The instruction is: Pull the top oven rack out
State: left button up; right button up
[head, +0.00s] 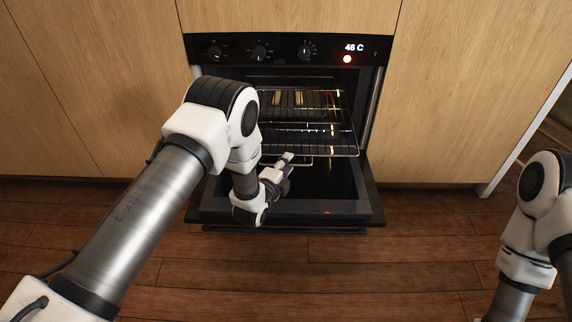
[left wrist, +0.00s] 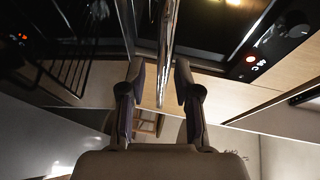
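The oven (head: 300,100) is open, its dark door (head: 320,195) folded down towards me. A wire rack (head: 315,140) shows in the cavity, its front edge near the door opening; other wires show below it. My left gripper (head: 285,160) is at this front edge, partly hidden by its own wrist. In the left wrist view its two fingers (left wrist: 160,75) are apart, with a shiny metal bar (left wrist: 167,35) running between them and visible gaps on both sides. My right arm is at the right edge of the head view; its gripper is out of view.
The control panel (head: 290,49) above the cavity has knobs and a display reading about 46 C with a red light. Wooden cabinet fronts (head: 470,90) flank the oven. The wooden floor (head: 400,265) before the door is clear.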

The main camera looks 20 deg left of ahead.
pick_arm(q)
jog(key=shift+s, duration=0.1)
jog(key=v, duration=1.2)
jog(key=s+a+f+n+g+y, duration=0.25)
jog(key=s+f+n+g, duration=0.6)
jog(key=s+f, duration=0.6)
jog(key=s+a+n+g, duration=0.1)
jog(key=s+n+g, duration=0.75)
jog(key=s, duration=0.75)
notch_tip(320, 180, up, 34)
jog(key=n+t+p, duration=0.1)
jog(key=n+p, duration=0.1)
jog(key=p, duration=3.3)
jog(key=shift+r, duration=0.2)
